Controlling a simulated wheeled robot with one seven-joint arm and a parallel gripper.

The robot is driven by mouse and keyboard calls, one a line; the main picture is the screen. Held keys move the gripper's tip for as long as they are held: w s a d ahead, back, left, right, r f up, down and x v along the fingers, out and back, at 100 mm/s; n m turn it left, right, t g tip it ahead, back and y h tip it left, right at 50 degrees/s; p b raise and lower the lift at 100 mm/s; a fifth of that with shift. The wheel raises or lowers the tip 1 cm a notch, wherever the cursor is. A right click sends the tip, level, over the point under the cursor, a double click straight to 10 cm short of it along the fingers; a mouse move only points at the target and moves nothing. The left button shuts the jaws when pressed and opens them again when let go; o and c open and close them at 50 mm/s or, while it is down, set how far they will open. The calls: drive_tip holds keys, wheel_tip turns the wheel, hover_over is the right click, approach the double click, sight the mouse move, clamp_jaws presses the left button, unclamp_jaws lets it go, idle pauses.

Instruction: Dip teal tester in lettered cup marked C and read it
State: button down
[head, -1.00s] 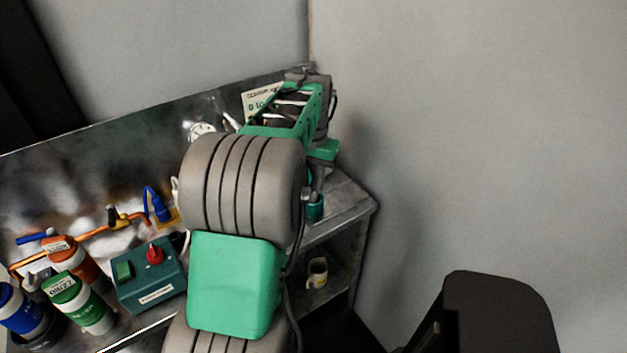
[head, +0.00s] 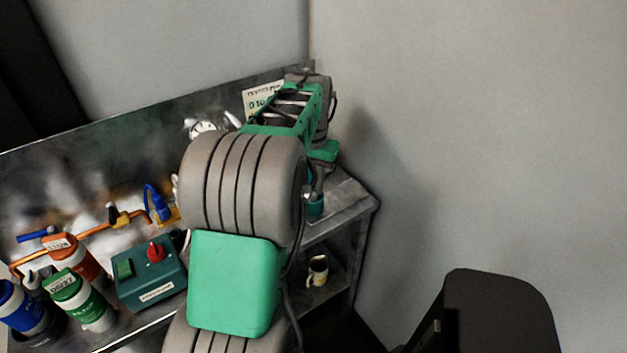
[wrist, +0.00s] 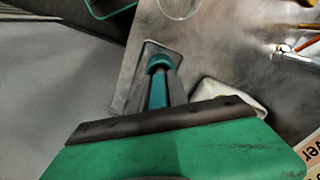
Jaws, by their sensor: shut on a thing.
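The teal tester (wrist: 157,92) stands between the two grey fingers of my gripper (wrist: 158,78) in the wrist view. My gripper is shut on it, and a rounded teal end shows at the fingertips. In the head view my arm hides most of the gripper. A small teal piece (head: 315,207) shows below my wrist near the bench's right corner; I cannot tell whether it is part of the tester. A clear round rim (wrist: 180,6) shows at the top of the wrist view, perhaps a cup. No letter C is readable on any cup.
The metal bench (head: 345,204) ends at the right near the wall. A cream mug (head: 318,270) sits on the shelf below. A teal switch box (head: 149,277), labelled bottles (head: 84,301) and a copper pipe (head: 92,232) stand left of my arm. A pale cloth-like thing (wrist: 228,97) lies beside the gripper.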

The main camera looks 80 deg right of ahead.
drive_tip(key=shift+f, duration=0.1)
drive_tip(key=c, duration=0.6)
unclamp_jaws()
idle(0.3)
wheel_tip(320, 180, up, 7)
drive_tip(key=p, duration=0.5)
idle(0.4)
